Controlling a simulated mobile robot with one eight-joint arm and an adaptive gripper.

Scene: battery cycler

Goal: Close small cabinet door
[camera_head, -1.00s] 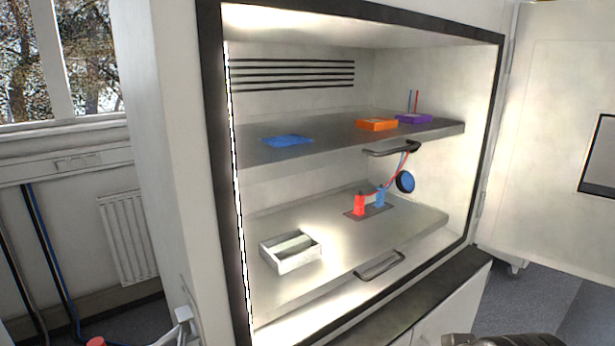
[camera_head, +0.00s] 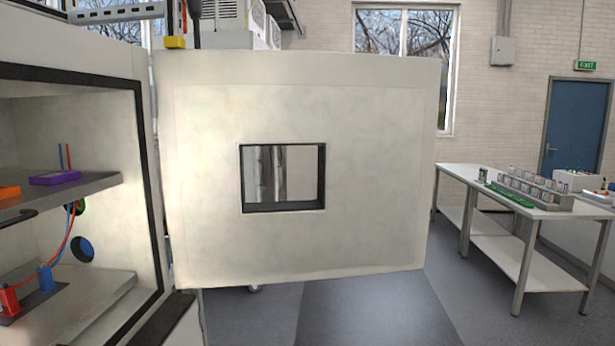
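The cabinet door (camera_head: 370,150) is a large pale panel with a small dark-framed window (camera_head: 283,205). It stands wide open, hinged at the right side of the cabinet's dark-edged opening (camera_head: 152,190). The open cabinet fills the left of the view, and its inside shows. My gripper is not in view, so its state and its distance from the door are hidden.
Inside the cabinet are an upper shelf (camera_head: 90,192) with a purple block (camera_head: 55,177) and a lower shelf (camera_head: 100,290) with red and blue connectors. A white bench (camera_head: 500,230) with battery racks stands at the right. Grey floor (camera_head: 370,310) is clear below the door.

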